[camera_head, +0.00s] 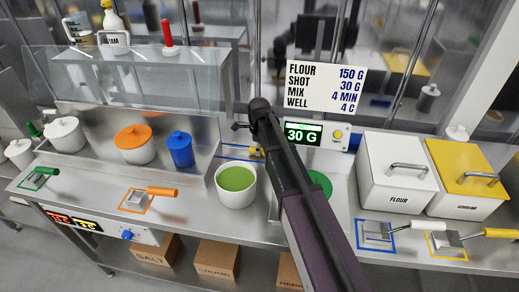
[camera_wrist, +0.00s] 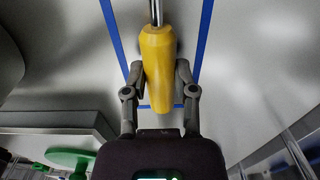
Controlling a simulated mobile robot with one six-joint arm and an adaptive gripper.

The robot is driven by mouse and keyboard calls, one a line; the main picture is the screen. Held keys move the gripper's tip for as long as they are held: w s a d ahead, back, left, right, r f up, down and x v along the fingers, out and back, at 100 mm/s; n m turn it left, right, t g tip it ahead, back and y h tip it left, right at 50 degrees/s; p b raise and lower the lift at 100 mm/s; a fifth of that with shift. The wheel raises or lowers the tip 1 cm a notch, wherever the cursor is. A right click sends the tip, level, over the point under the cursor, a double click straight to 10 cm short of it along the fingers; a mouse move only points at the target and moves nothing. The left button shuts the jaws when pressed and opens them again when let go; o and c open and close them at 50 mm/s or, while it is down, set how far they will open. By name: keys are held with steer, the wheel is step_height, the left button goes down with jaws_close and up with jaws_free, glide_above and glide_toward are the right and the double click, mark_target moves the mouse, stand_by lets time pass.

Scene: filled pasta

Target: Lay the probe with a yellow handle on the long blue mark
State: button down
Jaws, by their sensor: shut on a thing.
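The yellow-handled probe (camera_wrist: 158,60) is between my gripper's (camera_wrist: 159,72) fingers in the wrist view, with its thin metal rod pointing away to the top edge. My gripper is shut on the handle. The long blue mark (camera_wrist: 115,38) is an outline on the steel surface; its two long sides run left and right of the probe, and a short end crosses below the handle. In the head view the mark (camera_head: 233,147) shows left of my arm, with a bit of yellow handle (camera_head: 256,152). My arm hides most of the gripper there. I cannot tell whether the probe touches the surface.
A white pot with green contents (camera_head: 236,185) stands just in front of the mark. A blue lidded pot (camera_head: 180,149) is to the left. The scale display (camera_head: 303,134) and white flour bin (camera_head: 394,172) are to the right. A green disc (camera_head: 320,184) is partly behind my arm.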

steer(key=shift+c, duration=1.7)
jaws_free()
steer(key=o, duration=0.3)
steer(key=shift+o, duration=0.2)
steer(key=shift+r, duration=0.15)
steer(key=shift+r+p, duration=3.9)
steer(key=shift+p, duration=0.1)
